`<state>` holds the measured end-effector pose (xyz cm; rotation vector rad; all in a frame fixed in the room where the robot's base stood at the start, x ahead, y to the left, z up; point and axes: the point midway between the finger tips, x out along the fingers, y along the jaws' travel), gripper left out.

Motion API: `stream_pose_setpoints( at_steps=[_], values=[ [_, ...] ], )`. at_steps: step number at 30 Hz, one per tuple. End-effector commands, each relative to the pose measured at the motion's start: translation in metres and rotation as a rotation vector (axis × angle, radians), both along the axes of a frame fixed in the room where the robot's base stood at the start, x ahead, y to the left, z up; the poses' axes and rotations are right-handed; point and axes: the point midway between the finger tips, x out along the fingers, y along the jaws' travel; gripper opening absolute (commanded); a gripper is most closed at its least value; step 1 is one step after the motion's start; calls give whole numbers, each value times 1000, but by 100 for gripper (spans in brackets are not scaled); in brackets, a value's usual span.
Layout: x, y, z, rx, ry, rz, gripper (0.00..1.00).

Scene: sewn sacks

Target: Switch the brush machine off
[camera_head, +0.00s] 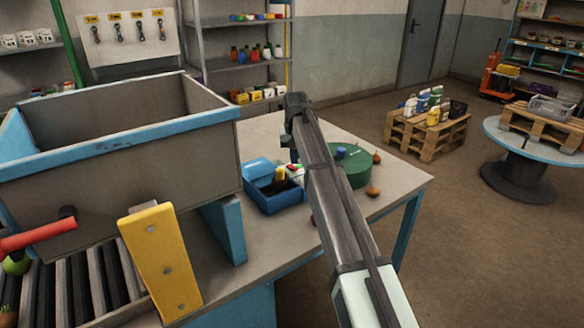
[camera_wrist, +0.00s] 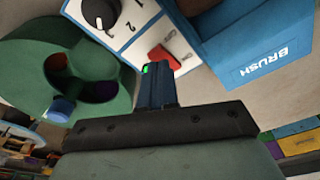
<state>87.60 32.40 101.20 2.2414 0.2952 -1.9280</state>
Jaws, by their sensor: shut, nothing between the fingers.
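In the wrist view a blue box lettered BRUSH (camera_wrist: 255,60) stands beside a white control panel (camera_wrist: 140,25). The panel carries a black dial (camera_wrist: 100,12), the numbers 1 and 2, and a red switch (camera_wrist: 165,58). I cannot tell which way the switch is tipped. My gripper (camera_wrist: 154,72) is shut and empty, its tips just below the red switch; contact is unclear. A small bright green light shows at the tips. In the head view my gripper (camera_head: 293,152) is above the table by the open blue box (camera_head: 275,198), partly hidden by my wrist.
A green round container (camera_head: 355,168) with a blue knob stands right of my arm; it also shows in the wrist view (camera_wrist: 50,65). A large grey hopper (camera_head: 190,150), yellow plate (camera_head: 160,262) and red lever (camera_head: 35,238) are left. Brown onion-like items lie on the table (camera_head: 400,185).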

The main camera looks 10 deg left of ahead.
Motion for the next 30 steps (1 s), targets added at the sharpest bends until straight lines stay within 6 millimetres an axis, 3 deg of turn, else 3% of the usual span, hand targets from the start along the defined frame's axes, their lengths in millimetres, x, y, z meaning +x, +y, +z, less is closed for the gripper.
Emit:
stream_pose_setpoints(
  at_steps=[30],
  values=[
    [0,0,-8,0,0,0,0]
  ],
)
